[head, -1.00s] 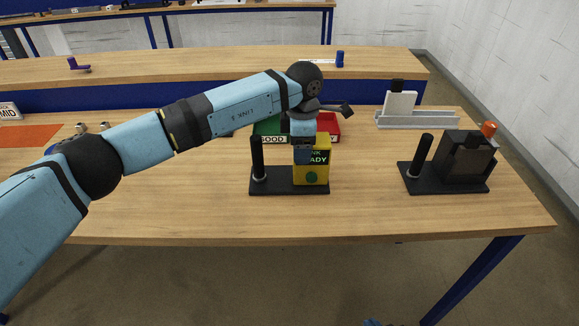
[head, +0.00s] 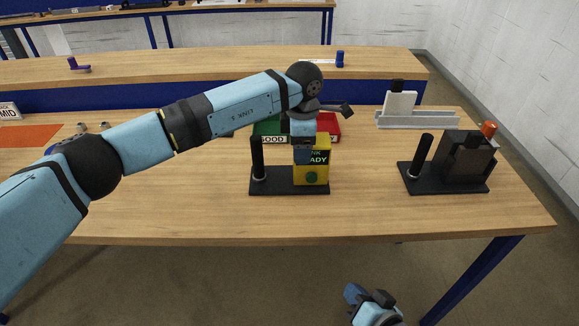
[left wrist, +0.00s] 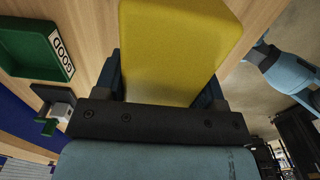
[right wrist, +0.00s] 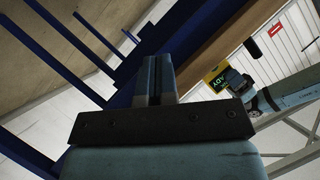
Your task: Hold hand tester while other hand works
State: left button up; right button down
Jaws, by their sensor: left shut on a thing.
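The yellow hand tester (head: 311,174), with a dark screen and green button, stands upright at a black base (head: 275,186) with a black post. My left gripper (head: 304,156) is above it and shut on its upper part. In the left wrist view the yellow tester (left wrist: 175,45) fills the space between the fingers. My right gripper (head: 368,296) is in front of the table, below its front edge, apart from everything. In the right wrist view its fingers (right wrist: 157,75) are together and empty. The tester (right wrist: 217,80) shows at a distance there.
Behind the tester are a green GOOD bin (head: 268,126) and a red bin (head: 330,124), partly hidden by my left arm. A black fixture (head: 465,160) with a post stands on the right, a grey rail (head: 418,120) behind it. The front right tabletop is clear.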

aim_at(312, 177)
jog(key=w+a+r+m+y, duration=0.2)
jog(key=w+r+m, duration=0.1)
jog(key=r+m, duration=0.1)
jog(key=w+a+r+m+y, duration=0.2)
jog(key=w+a+r+m, duration=0.1)
jog(key=w+r+m, duration=0.1)
jog(key=w+a+r+m+y, duration=0.2)
jog(key=w+r+m, duration=0.1)
jog(key=m, duration=0.3)
jog(key=shift+w+a+r+y, duration=0.15)
jog(key=shift+a+r, duration=0.05)
jog(key=shift+r, duration=0.2)
jog(key=shift+w+a+r+y, duration=0.1)
jog(key=shift+a+r+y, duration=0.1)
jog(key=shift+r, duration=0.2)
jog(key=shift+w+a, duration=0.1)
jog(key=shift+w, duration=4.35)
